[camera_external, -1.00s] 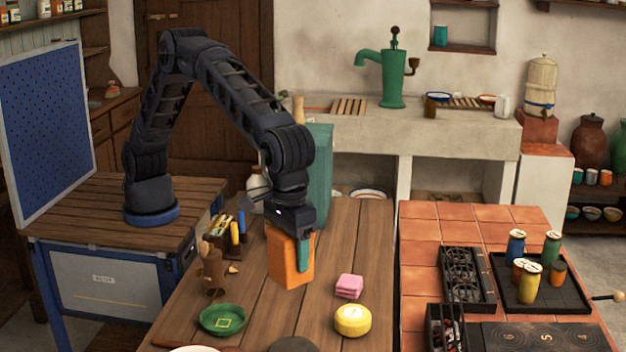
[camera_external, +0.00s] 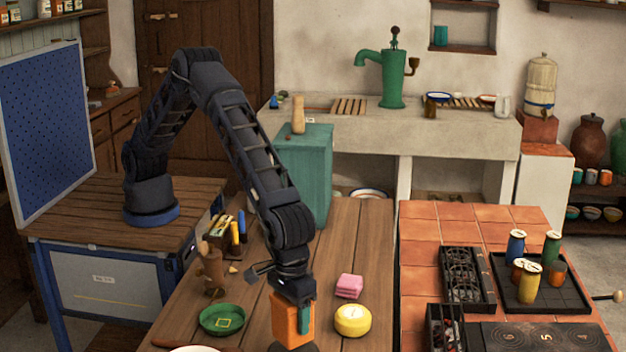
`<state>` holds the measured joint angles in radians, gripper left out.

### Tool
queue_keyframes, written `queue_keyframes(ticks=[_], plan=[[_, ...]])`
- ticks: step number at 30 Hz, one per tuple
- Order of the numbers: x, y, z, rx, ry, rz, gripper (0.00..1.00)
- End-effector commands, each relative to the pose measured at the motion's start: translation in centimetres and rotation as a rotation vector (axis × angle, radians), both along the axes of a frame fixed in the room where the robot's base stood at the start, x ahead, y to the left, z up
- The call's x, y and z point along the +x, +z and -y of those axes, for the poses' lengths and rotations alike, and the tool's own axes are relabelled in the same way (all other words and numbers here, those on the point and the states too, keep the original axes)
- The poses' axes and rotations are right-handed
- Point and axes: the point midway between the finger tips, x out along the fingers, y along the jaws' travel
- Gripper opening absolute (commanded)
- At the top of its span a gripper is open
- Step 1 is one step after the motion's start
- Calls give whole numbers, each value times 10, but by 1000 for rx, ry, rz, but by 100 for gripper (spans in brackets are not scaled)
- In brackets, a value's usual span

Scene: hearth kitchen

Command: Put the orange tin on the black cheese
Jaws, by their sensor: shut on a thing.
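The orange tin (camera_external: 287,326) is an upright orange block near the front edge of the wooden table. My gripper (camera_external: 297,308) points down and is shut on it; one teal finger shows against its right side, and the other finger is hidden. The black cheese (camera_external: 312,348) is a dark round thing at the bottom edge of the picture. The tin covers most of it, and only slivers show. The tin is over or just behind the cheese; I cannot tell whether they touch.
A yellow cheese (camera_external: 353,320) and a pink stack (camera_external: 349,286) stand to the right of the tin. A green dish (camera_external: 222,320) lies to the left, with a brown utensil pot (camera_external: 213,271) behind it. A teal box (camera_external: 303,170) stands at the table's back.

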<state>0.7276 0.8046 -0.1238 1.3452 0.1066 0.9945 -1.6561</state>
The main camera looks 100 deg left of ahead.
Motion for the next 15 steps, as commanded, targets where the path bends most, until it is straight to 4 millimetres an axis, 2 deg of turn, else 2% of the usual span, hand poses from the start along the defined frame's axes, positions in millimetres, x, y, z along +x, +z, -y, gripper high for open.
queue_keyframes(ticks=[6, 15], plan=[[0, -29, 0, 1, 1, -2, 31], [0, -34, 0, 0, 1, -1, 31]])
